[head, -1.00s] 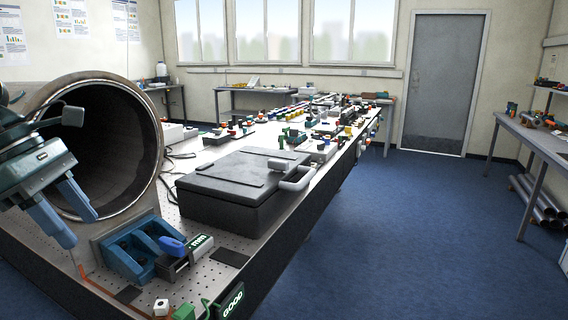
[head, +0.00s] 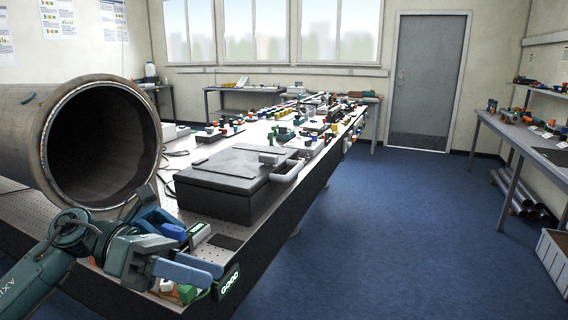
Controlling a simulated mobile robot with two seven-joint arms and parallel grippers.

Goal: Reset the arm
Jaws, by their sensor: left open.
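My left gripper (head: 214,272) is at the lower left of the head view, at the end of my grey-green arm. Its two blue-grey fingers point right and are parted, with nothing seen between them. My right gripper is not in view.
The perforated table (head: 215,228) carries a closed black case (head: 228,182) and many small fittings farther back. A green-lettered GOOD sign (head: 229,282) is close to my left fingertips. Blue floor (head: 400,230) to the right is clear. A side bench (head: 500,130) stands at the right.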

